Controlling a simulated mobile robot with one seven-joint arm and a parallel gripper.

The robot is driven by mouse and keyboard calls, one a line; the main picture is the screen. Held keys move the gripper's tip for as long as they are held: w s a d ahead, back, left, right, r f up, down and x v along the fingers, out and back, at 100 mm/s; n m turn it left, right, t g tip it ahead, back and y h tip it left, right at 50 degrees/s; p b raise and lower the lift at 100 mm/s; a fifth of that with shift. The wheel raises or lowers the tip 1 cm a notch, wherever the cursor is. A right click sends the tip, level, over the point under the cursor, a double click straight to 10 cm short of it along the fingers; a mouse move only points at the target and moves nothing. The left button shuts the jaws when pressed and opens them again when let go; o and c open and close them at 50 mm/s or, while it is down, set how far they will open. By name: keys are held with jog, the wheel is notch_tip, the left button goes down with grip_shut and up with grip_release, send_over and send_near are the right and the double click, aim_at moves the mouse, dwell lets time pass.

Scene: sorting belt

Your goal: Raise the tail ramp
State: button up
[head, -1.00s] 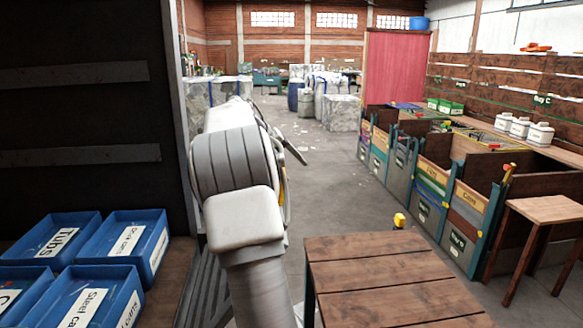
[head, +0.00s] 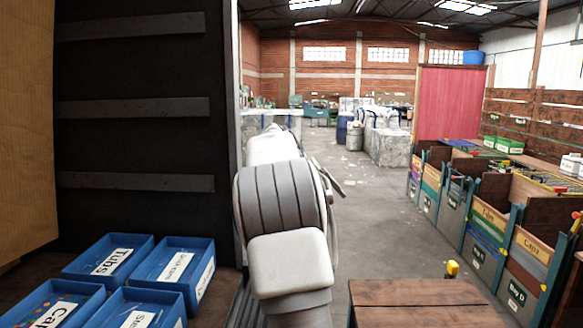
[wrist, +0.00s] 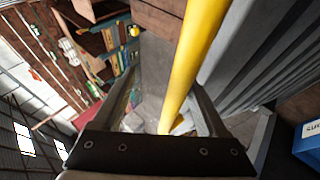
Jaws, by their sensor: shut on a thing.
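The tail ramp shows as a grey ribbed surface (wrist: 258,50) at the upper right of the wrist view. In the head view a narrow ribbed strip of it (head: 243,300) shows low down, left of my arm. A yellow bar (wrist: 193,60) runs through the wrist view from the top edge down between my fingers. My gripper (wrist: 167,98) is shut on this bar. Where the bar joins the ramp is out of sight. In the head view my arm covers most of the gripper and I cannot make out the bar.
Blue labelled tubs (head: 178,259) stand at lower left, beside a dark slatted wall (head: 140,130). A wooden tabletop (head: 415,292) is at lower right, with sorting bays (head: 490,222) beyond it. The concrete floor (head: 385,225) between is clear.

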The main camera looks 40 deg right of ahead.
jog(key=shift+v, duration=2.5)
jog(key=v, duration=0.9)
jog(key=shift+w+a+f, duration=0.2)
jog(key=shift+a+f, duration=0.1)
